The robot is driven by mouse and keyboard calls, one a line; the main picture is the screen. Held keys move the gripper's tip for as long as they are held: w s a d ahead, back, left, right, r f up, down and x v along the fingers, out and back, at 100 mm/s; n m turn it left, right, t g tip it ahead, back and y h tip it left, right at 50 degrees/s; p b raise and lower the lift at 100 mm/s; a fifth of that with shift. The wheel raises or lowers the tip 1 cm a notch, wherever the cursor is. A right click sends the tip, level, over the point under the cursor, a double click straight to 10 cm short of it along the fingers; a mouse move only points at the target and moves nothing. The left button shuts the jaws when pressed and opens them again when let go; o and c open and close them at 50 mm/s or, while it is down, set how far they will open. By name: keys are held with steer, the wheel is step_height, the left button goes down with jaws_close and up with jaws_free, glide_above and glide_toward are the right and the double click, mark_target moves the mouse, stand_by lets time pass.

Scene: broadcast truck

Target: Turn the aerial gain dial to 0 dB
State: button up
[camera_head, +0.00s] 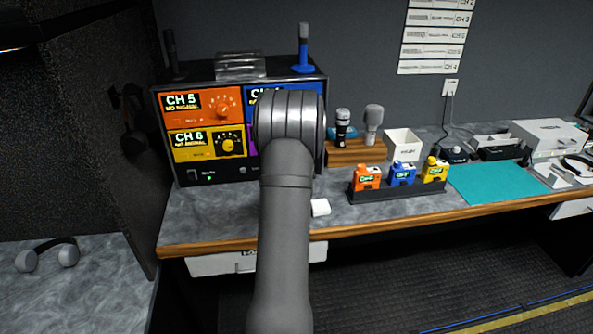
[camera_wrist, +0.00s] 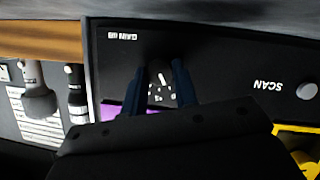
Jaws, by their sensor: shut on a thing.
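The gain dial (camera_wrist: 160,72) is small and dark, with white marks beside it, on the black front panel (camera_wrist: 225,60) of the receiver rack. The wrist view shows it upside down, near the lettering "GAIN dB". My gripper (camera_wrist: 159,68) has its two dark blue fingers on either side of the dial and is shut on it. The dial's pointer and exact setting cannot be read. In the camera_head view, my arm hides the dial and the gripper in front of the rack (camera_head: 227,173).
A SCAN button (camera_wrist: 306,90) is on the same panel. The rack also carries an orange CH 5 module (camera_head: 202,107) and a yellow CH 6 module (camera_head: 207,143). Microphones (camera_head: 372,124) stand on a wooden block to the right. A small white object (camera_head: 320,207) lies on the counter.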

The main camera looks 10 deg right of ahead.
steer(key=o, duration=1)
steer(key=shift+s, duration=0.1)
steer(key=v, duration=1.7)
steer(key=x, duration=1.7)
